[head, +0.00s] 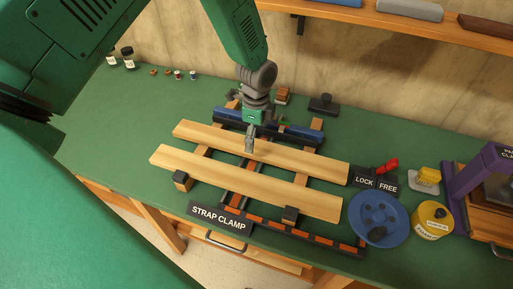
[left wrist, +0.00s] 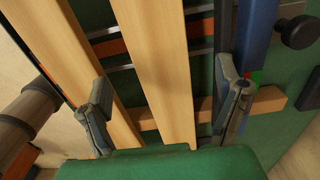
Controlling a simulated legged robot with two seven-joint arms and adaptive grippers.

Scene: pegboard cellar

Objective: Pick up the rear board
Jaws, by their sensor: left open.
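The rear board (head: 305,164) is a long pale wooden plank lying across the dark rails of the strap clamp, between the front board (head: 225,180) and a blue bar (head: 301,132). My left gripper (head: 250,146) is over the rear board, pointing down. In the left wrist view its open fingers (left wrist: 162,82) straddle the rear board (left wrist: 157,60) with room on both sides. One finger shows over the front board (left wrist: 80,75), the other beside the blue bar (left wrist: 256,40). Whether the fingertips reach below the board's top cannot be told. My right gripper is out of view.
A purple machine (head: 472,180) stands beyond. Small jars line the back left. The green bench is clear at left.

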